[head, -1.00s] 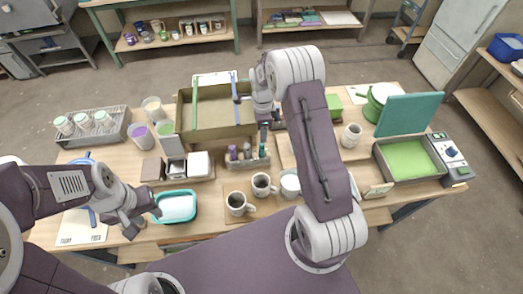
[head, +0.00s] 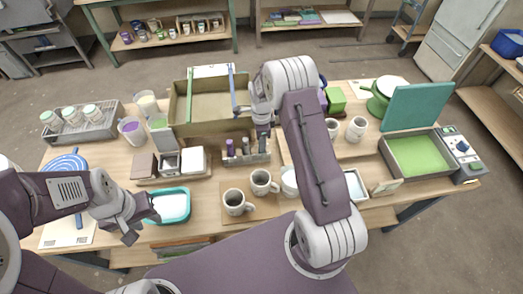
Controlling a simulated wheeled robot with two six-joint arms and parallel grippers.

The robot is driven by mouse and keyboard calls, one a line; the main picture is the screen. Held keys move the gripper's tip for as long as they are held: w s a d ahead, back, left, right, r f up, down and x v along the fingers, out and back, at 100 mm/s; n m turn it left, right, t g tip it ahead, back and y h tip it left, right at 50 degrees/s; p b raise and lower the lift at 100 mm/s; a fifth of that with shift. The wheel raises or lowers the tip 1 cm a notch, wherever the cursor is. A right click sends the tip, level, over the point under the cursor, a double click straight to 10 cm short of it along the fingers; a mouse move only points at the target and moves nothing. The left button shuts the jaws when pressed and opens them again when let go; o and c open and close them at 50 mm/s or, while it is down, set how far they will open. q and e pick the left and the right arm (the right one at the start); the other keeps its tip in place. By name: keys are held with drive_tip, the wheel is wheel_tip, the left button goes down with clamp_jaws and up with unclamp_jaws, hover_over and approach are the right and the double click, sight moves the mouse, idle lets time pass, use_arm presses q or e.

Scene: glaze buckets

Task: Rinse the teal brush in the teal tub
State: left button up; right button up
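The teal tub (head: 186,207) stands near the front left of the table with pale liquid in it. My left gripper (head: 143,226) is open and empty at the tub's left side. A grey brush holder (head: 240,160) stands mid-table with dark and purple-topped brushes (head: 230,147) upright in it. My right gripper (head: 263,143) points down over the holder's right end. The teal brush cannot be made out now; my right gripper covers the spot where a teal handle showed. Whether that gripper is open or shut on it is unclear.
Two mugs (head: 236,203) stand on a board in front of the holder. Small boxes (head: 192,160) are left of it. An open bin (head: 205,125) with sticks across it is behind. A tray with a green inside (head: 418,155) is at the right.

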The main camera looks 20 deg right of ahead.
drive_tip(key=shift+c, duration=0.3)
clamp_jaws()
wheel_tip(320, 180, up, 9)
drive_tip(key=p, duration=0.7)
drive_tip(key=shift+f, duration=0.2)
